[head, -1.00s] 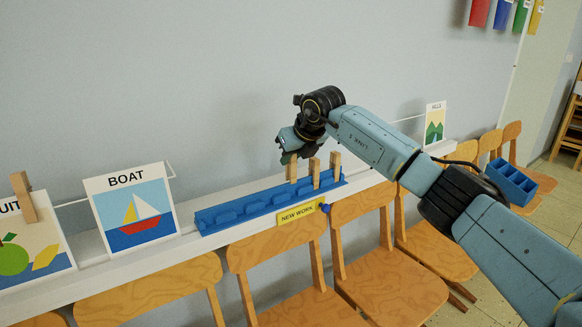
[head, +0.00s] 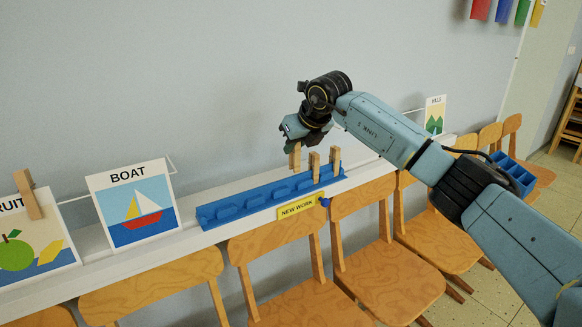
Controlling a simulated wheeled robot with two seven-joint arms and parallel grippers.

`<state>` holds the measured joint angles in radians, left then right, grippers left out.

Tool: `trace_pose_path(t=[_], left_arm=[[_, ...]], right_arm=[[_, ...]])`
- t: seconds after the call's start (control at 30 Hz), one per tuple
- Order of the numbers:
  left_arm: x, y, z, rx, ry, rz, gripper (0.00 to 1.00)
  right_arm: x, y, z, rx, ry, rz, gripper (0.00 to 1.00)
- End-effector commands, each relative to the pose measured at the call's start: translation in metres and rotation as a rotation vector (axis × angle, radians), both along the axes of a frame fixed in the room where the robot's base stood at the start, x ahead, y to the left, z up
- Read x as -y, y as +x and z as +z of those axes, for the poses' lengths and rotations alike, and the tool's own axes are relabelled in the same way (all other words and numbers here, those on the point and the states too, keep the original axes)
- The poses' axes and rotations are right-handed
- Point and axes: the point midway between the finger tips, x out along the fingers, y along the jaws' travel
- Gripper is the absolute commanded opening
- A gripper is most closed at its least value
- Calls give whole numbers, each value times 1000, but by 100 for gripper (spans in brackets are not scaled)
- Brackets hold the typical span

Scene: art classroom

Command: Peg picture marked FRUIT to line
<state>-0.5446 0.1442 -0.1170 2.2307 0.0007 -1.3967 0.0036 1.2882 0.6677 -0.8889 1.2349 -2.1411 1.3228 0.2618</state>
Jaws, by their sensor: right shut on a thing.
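The picture marked FRUIT (head: 42,229) is cut off by the left edge, so only "RUIT" shows of its label. It has a green apple and a yellow shape, and a wooden peg (head: 28,194) sits over its top edge. My right gripper (head: 294,141) is shut on another wooden peg (head: 295,157), held upright above the blue peg rack (head: 230,208). Two more pegs (head: 314,167) stand at the right part of the rack. My left gripper is out of view.
The BOAT picture (head: 133,212) stands between the FRUIT picture and the rack. A HILLS picture (head: 434,115) is farther right. A NEW WORK label (head: 297,207) is on the ledge's front. Wooden chairs (head: 272,261) line the ledge, with a blue divided bin (head: 514,176) at right.

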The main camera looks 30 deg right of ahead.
Motion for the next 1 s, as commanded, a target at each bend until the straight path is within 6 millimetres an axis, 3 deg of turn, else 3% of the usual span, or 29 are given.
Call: trace_pose_path(t=[0.5,1.0], left_arm=[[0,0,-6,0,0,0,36],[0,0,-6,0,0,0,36]], right_arm=[[4,-33,6,-1,-1,2,3],[4,-34,6,-1,-1,1,3]])
